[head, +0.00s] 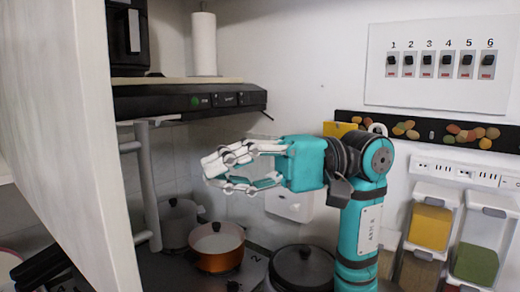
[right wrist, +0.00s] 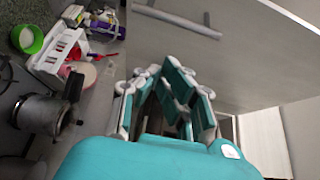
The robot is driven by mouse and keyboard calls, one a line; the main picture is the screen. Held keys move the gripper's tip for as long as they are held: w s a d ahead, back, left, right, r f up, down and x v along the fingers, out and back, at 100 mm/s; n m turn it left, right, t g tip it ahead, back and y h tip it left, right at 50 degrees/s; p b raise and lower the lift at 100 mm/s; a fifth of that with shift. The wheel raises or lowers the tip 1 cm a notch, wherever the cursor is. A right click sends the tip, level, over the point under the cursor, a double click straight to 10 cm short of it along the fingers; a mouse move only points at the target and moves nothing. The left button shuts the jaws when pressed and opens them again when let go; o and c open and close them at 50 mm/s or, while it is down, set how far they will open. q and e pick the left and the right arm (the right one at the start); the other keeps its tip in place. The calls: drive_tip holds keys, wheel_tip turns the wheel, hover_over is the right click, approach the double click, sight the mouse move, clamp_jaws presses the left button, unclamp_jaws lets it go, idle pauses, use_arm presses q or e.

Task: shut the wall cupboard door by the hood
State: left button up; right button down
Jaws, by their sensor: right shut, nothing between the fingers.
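The wall cupboard door (head: 75,120) stands open at the left of the head view, a large pale panel swung out edge-on beside the hood (head: 190,99). Its grey bar handle (head: 148,190) is on the side facing right. My right gripper (head: 213,172) is shut and empty, pointing left, below the hood and to the right of the handle, with a visible gap. In the right wrist view the fingers (right wrist: 165,85) show in front of a broad pale panel with a bar handle (right wrist: 178,20), apart from it. My left gripper is not in view.
A paper towel roll (head: 204,44) stands on the shelf above the hood. Spice dispensers (head: 430,228) hang at the right.

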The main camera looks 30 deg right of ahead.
drive_tip(key=a+p, duration=0.1)
drive_tip(key=s+a, duration=0.1)
drive_tip(key=a, duration=0.1)
drive_tip(key=a+p, duration=0.1)
drive_tip(key=a, duration=0.1)
drive_tip(key=shift+s+a+p, duration=0.2)
drive_tip(key=shift+s+p, duration=0.1)
drive_tip(key=shift+s, duration=0.1)
